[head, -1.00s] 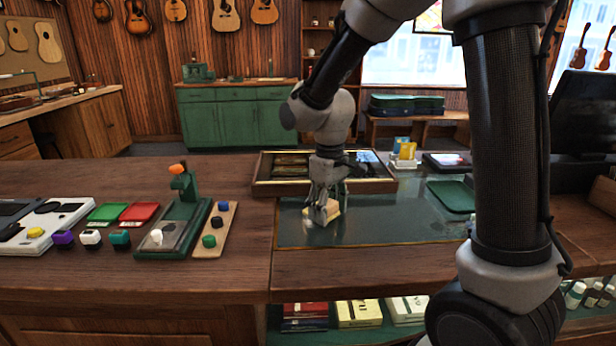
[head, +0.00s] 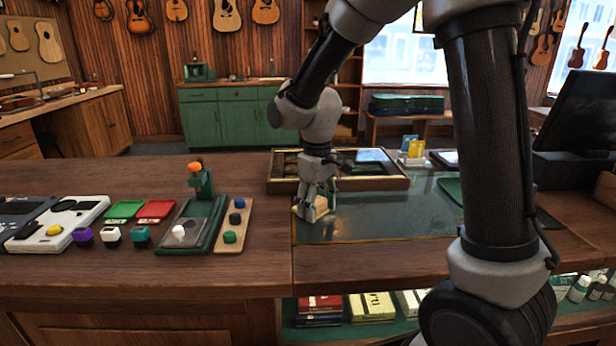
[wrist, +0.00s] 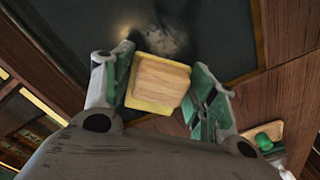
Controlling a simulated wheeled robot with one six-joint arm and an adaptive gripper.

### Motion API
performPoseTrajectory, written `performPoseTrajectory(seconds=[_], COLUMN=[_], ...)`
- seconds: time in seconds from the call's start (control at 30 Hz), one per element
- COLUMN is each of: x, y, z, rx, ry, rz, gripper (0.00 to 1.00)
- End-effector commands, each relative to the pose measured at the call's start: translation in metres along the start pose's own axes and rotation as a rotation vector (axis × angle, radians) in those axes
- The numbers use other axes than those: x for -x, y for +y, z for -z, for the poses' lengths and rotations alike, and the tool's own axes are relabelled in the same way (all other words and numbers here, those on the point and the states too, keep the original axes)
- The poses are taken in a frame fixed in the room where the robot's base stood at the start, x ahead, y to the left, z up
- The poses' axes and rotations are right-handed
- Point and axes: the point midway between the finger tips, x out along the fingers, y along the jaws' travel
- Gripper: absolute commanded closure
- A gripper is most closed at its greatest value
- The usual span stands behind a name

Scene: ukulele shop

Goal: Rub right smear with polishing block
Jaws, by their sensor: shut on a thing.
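My gripper (head: 315,194) is shut on the polishing block (head: 311,212), a pale wooden block with a yellow lower layer. In the wrist view the block (wrist: 160,80) sits between the two fingers of my gripper (wrist: 160,90). The block is at the left end of the dark glass panel (head: 400,218) set in the counter; I cannot tell whether it touches the glass. A pale, cloudy smear (wrist: 162,40) shows on the panel just beyond the block in the wrist view. I cannot tell whether it is the right one. No smear is clear in the head view.
A wood-framed tray (head: 385,183) stands behind the gripper. Left of the panel are a wooden strip with several coloured knobs (head: 232,226) and a green stand with an orange top (head: 200,205). A dark monitor (head: 580,120) stands at right. The panel's middle is clear.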

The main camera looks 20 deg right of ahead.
Motion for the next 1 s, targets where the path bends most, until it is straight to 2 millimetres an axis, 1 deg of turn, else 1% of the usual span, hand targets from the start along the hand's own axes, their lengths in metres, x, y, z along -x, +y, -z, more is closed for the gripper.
performPoseTrajectory(seconds=[0.07,0.13,0.7,0.83,1.0], x=[0.003,0.021,0.072,0.080,0.082], y=[0.001,0.002,0.005,0.006,0.006], z=[0.001,0.002,0.001,0.001,0.001], rx=[-0.001,-0.002,-0.007,-0.007,-0.008], ry=[0.001,0.006,0.002,0.001,0.000], rz=[0.000,-0.001,0.000,0.000,0.000], gripper=[0.65,0.65,0.65,0.65,0.65])
